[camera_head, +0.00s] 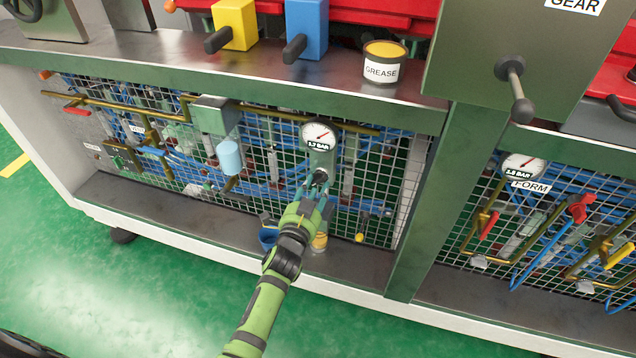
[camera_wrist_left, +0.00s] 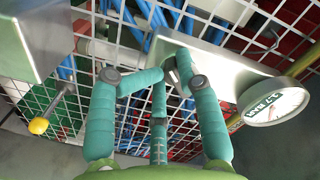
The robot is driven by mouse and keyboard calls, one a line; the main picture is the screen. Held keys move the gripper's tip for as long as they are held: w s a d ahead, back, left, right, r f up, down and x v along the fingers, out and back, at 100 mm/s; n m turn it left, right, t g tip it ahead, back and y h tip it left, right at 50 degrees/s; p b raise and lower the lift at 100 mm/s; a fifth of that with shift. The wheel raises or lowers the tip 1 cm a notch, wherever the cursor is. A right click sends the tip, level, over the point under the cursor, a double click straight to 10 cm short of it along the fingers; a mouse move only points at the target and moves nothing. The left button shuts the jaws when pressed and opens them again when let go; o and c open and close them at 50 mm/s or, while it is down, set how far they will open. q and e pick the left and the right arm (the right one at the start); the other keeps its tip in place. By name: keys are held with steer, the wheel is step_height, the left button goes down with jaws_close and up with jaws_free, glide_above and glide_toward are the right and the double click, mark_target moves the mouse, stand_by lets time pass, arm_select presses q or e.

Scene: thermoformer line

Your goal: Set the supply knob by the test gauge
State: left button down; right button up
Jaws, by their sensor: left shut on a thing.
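The test gauge (camera_head: 318,136) is a round white dial with a red needle on a grey-green plate in front of the wire mesh. Its small sign looks like 1.7 BAR. The gauge also shows at the right of the left wrist view (camera_wrist_left: 275,101). My left gripper (camera_head: 318,183) is just below the gauge, with its fingers closed at the plate. In the left wrist view, the teal fingertips (camera_wrist_left: 171,72) are shut around a small grey piece, apparently the supply knob, mostly hidden by the fingers. My right gripper is not in view.
Mesh, brass pipes and blue hoses surround the gauge. A light blue cylinder (camera_head: 229,157) hangs left of it. A blue cup (camera_head: 268,237) stands below, near my wrist. Above, the ledge holds a grease can (camera_head: 384,62). A second gauge (camera_head: 522,166), marked FORM, is at right.

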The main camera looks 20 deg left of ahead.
arm_select(q)
steer(key=shift+w+d+r+t, duration=0.2)
steer(key=shift+d+r, duration=0.05)
steer(key=shift+r, duration=0.45)
steer(key=shift+w+d+r+t, duration=0.2)
steer(key=shift+d+r, duration=0.05)
steer(key=shift+r, duration=0.45)
steer(key=shift+d+n+p, duration=0.25)
steer(key=shift+n+p, duration=0.15)
steer(key=shift+n, duration=1)
steer(key=c, duration=1.3)
jaws_free()
steer(key=shift+d+n+p, duration=0.1)
steer(key=shift+n+p, duration=0.2)
steer(key=shift+n, duration=0.3)
steer(key=o, duration=0.7)
steer(key=shift+c, duration=0.2)
glide_toward(323, 181)
steer(key=shift+s+a+f, duration=0.1)
steer(key=shift+s+f, duration=0.05)
steer(key=shift+s, duration=0.4)
steer(key=shift+s+a+f, duration=0.1)
steer(key=shift+s+a, duration=0.05)
steer(key=shift+s, duration=0.4)
